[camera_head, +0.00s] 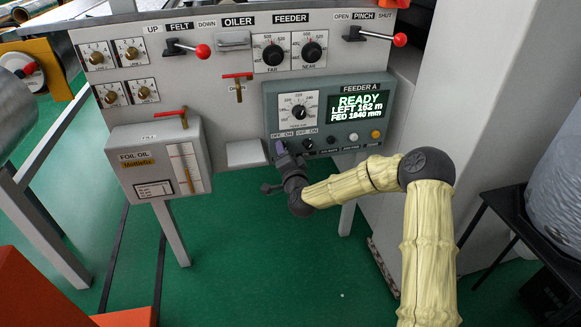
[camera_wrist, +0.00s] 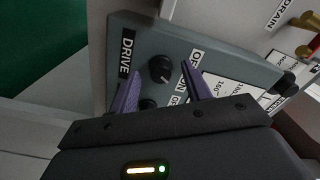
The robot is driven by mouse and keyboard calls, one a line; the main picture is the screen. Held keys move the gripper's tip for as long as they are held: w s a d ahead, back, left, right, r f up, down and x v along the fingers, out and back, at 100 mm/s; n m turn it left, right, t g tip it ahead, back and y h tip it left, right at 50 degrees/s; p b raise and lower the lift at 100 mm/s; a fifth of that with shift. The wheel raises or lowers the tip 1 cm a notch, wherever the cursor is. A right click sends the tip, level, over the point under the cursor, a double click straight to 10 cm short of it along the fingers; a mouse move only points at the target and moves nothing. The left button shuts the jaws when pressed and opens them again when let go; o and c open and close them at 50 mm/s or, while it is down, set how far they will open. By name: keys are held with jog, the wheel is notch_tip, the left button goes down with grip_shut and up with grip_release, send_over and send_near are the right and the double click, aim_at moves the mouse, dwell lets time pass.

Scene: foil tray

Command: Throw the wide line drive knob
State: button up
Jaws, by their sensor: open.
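The drive knob (camera_wrist: 161,69) is a round black knob on the grey-green feeder panel (camera_head: 268,100). In the wrist view it sits beside the DRIVE label (camera_wrist: 126,57), with an OFF ON label on its other side. My gripper (camera_head: 281,150) is open at the panel's lower left and hides this knob in the head view. In the wrist view, the two purple fingertips of my gripper (camera_wrist: 159,72) stand on either side of the knob. I cannot tell whether they touch it.
A second black knob (camera_head: 308,144) sits close by and also shows, partly hidden, in the wrist view (camera_wrist: 148,104). The panel has a dial (camera_head: 299,111), a lit READY display (camera_head: 357,106) and several buttons. An oil box (camera_head: 160,160) hangs to the left.

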jog(key=p+v, duration=0.3)
jog(key=v, duration=1.4)
jog(key=shift+s, duration=0.1)
jog(key=s+d+f+n+g+h, duration=0.2)
jog(key=s+d+f+n+g, duration=0.1)
jog(key=s+d+n+g, duration=0.5)
jog(key=s+d+r+n+g+h, duration=0.1)
jog(key=s+d+r+g+h, duration=0.1)
jog(key=s+d+r+g, duration=0.3)
jog(key=s+d+r+g+h, duration=0.1)
jog(key=s+d, duration=0.2)
jog(key=s, duration=0.4)
notch_tip(320, 180, up, 36)
jog(key=p, duration=3.6)
jog(key=shift+s+g, duration=0.35)
jog(key=shift+g, duration=0.05)
